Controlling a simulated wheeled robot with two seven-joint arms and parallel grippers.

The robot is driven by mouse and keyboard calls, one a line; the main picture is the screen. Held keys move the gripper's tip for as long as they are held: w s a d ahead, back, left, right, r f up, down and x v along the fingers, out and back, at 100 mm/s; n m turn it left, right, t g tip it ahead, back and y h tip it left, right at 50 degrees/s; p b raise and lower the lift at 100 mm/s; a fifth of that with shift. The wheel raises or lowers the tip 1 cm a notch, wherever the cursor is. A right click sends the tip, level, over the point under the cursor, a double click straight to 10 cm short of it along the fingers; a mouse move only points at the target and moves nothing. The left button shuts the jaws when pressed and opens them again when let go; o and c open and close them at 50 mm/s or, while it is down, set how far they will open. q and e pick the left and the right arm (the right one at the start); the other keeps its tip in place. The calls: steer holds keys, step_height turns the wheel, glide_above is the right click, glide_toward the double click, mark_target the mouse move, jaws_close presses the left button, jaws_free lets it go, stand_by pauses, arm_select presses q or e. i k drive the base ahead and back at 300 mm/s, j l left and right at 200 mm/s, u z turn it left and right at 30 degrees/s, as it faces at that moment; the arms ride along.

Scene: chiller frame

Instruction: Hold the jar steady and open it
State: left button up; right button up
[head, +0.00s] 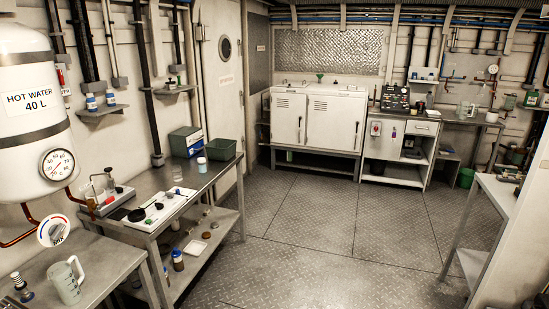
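Neither of my grippers shows clearly in the head view. Several small containers could be the jar, and I cannot tell which one it is. A small pale container with a reddish top (201,163) stands on the left metal table (215,176), near a clear beaker (178,175). Two small white and blue containers (91,102) stand on a wall shelf (100,112). All of these look upright, and no gripper touches them.
A white hot water tank (30,110) hangs at the left above a near bench (105,265) with a measuring jug (66,283). A green-grey bin (222,150) is on the left table. White cabinets (335,125) line the back. The central floor (320,220) is clear.

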mark_target(201, 166)
steer(key=i, duration=0.85)
steer(key=i+u, duration=0.1)
steer(key=i, duration=0.75)
